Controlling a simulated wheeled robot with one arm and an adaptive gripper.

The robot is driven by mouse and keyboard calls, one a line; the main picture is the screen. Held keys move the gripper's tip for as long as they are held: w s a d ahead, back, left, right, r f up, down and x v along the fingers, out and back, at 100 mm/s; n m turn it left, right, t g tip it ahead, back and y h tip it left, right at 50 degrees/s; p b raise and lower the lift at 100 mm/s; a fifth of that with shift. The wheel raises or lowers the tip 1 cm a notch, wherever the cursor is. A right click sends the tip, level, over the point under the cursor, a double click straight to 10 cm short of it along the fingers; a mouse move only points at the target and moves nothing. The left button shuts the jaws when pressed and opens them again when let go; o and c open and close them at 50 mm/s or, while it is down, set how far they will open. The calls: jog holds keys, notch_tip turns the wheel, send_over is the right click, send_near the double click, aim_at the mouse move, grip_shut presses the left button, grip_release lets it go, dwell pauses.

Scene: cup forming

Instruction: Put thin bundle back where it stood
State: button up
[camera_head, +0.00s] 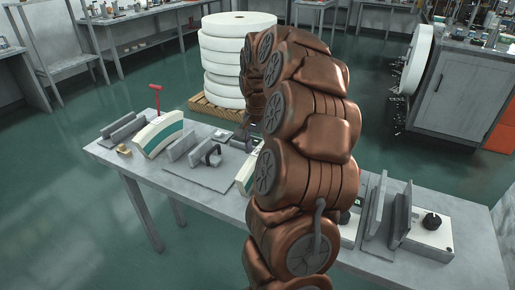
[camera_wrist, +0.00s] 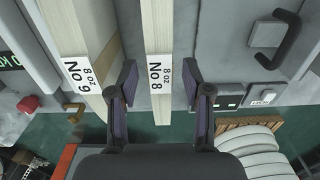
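In the wrist view a narrow, pale bundle (camera_wrist: 156,100) labelled "8 oz No 8" lies between the two dark fingers of my gripper (camera_wrist: 157,85). Gaps show on both sides of it, so the fingers are open and not closed on it. A wider bundle (camera_wrist: 85,20) labelled "8 oz No 9" is just left of the left finger. In the head view my arm hides much of the bench middle. A white curved piece with a green band (camera_head: 158,135) stands at the bench's left; another white piece (camera_head: 246,176) is partly hidden behind my arm.
The grey bench (camera_head: 205,195) holds upright grey plates (camera_head: 181,146), a black handle (camera_head: 212,156), a red lever (camera_head: 155,97) and a black-knobbed unit (camera_head: 430,228). White rolls (camera_head: 222,65) stand on a pallet behind.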

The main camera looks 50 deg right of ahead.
notch_tip(320, 180, up, 12)
jog(key=b, duration=0.1)
jog(key=shift+r, duration=0.15)
dwell(0.8)
jog(key=s+a+f+n, duration=0.2)
jog(key=s+a+n, duration=0.15)
jog(key=a, duration=0.75)
jog(key=s+a+f+n, duration=0.25)
jog(key=a+n, duration=0.25)
jog(key=a, duration=0.6)
jog(key=s+a+f+n, duration=0.2)
jog(key=s+a+f, duration=0.1)
jog(key=s, duration=0.3)
jog(key=s+a+f+n+g, duration=0.1)
jog(key=s+a+f+n, duration=0.1)
jog(key=s, duration=0.4)
jog(key=s+a+f+n, duration=0.2)
jog(key=s+a+f, duration=0.2)
jog(key=s+a, duration=0.1)
jog(key=shift+s+a+f+g, duration=0.25)
jog(key=shift+s+f+g, duration=0.05)
jog(key=shift+s+g, duration=0.1)
